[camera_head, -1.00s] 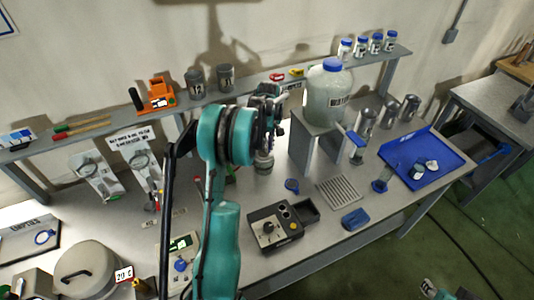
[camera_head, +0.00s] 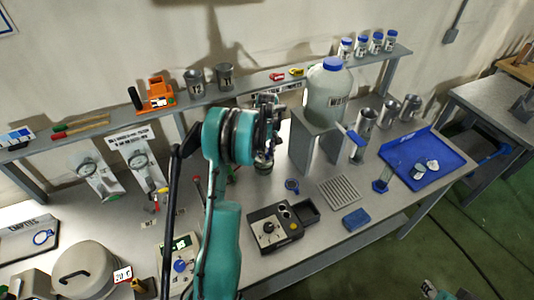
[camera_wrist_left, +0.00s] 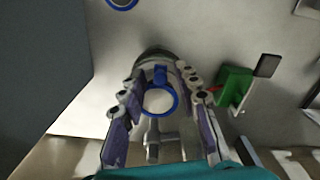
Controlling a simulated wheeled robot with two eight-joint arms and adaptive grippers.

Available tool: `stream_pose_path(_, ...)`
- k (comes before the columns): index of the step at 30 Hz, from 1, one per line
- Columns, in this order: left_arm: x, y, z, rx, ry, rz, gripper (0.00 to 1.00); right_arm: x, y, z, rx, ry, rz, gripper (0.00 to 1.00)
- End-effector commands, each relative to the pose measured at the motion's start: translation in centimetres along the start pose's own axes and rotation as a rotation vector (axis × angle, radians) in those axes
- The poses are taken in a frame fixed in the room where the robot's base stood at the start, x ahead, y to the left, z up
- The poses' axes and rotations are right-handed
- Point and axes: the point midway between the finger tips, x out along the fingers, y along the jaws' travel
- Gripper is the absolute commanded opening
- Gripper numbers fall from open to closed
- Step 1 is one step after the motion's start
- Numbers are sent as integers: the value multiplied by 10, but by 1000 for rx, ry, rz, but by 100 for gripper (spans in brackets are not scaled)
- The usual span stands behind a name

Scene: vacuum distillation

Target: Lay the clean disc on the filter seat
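My left gripper (camera_head: 266,150) is low over the middle of the bench, above a small grey cylindrical fixture (camera_head: 263,168), which may be the filter seat. In the left wrist view, a blue-rimmed pale disc (camera_wrist_left: 160,100) with a blue tab lies between the two fingers (camera_wrist_left: 160,72). The tab points toward the fingertips. I cannot tell whether the fingertips touch the tab or whether the disc touches the grey round body behind it. Another blue ring with a handle (camera_head: 292,184) lies on the bench to the right. Part of my right arm shows at the bottom edge.
A control box (camera_head: 275,228) stands in front of the gripper. A stand with a large blue-capped jar (camera_head: 328,98) rises just right of it. A blue-rimmed disc (camera_head: 44,238) lies on the EMPTIES tray (camera_head: 22,250). A blue tray (camera_head: 445,160) is at right.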

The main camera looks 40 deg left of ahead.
Motion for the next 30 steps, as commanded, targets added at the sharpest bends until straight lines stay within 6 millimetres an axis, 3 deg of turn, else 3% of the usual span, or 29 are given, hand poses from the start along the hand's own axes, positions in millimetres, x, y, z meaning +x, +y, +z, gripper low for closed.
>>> stream_pose_path(6, -2, 0, 0, 0, 0, 0, 31, -1, 0, -1, 0, 0, 0, 35)
stream_pose_path(10, -13, 0, 0, 0, 0, 0, 31, -4, 0, -3, 0, 0, 0, 35)
stream_pose_path(21, -92, 0, 0, 0, 0, 0, 31, -11, 0, -8, 0, 0, 0, 35)
stream_pose_path(30, -127, 0, 5, 17, 4, 5, 31, -13, 0, -10, 0, 0, 0, 35)
